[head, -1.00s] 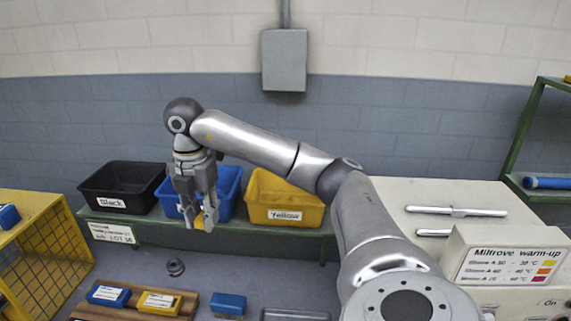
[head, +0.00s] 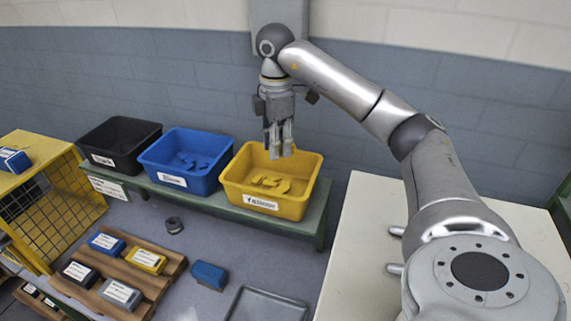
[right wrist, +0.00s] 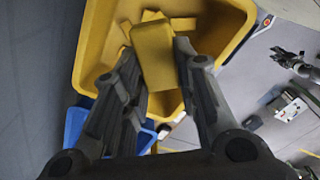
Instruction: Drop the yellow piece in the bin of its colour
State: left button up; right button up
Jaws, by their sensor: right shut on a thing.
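My right gripper (head: 279,152) points down above the yellow bin (head: 307,196) in the head view. In the right wrist view its two fingers are shut on the yellow piece (right wrist: 153,57), a block held over the open yellow bin (right wrist: 238,35). The piece is hard to make out against the bin in the head view. Yellow pieces (head: 270,182) lie on the bin floor. A dark gripper (right wrist: 288,54), seemingly my left one, shows small at the right of the right wrist view; its jaws are unclear. The head view does not show it.
The blue bin (head: 187,160) with blue pieces and the black bin (head: 120,145) stand left of the yellow bin on a green bench (head: 316,222). A wooden pallet (head: 158,283) holds several labelled blocks. A blue block (head: 208,275) and grey tray (head: 265,305) lie nearby.

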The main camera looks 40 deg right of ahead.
jog(key=f, duration=0.5)
jog(key=shift+a+f, duration=0.1)
jog(key=shift+a, duration=0.25)
jog(key=shift+w+a, duration=0.1)
jog(key=shift+a, duration=0.15)
jog(key=o, duration=0.7)
jog(key=shift+w+a, duration=0.1)
jog(key=shift+a, duration=0.05)
jog(key=o, duration=0.4)
jog(key=shift+c, duration=0.2)
pick_arm(q)
jog(key=shift+w+a+f, duration=0.1)
jog(key=shift+w+a, duration=0.1)
jog(key=shift+a, duration=0.75)
jog(key=shift+w+a, duration=0.2)
jog(key=shift+a, duration=0.7)
pick_arm(e)
jog(key=shift+r, duration=6.1)
jog(key=shift+f, duration=0.15)
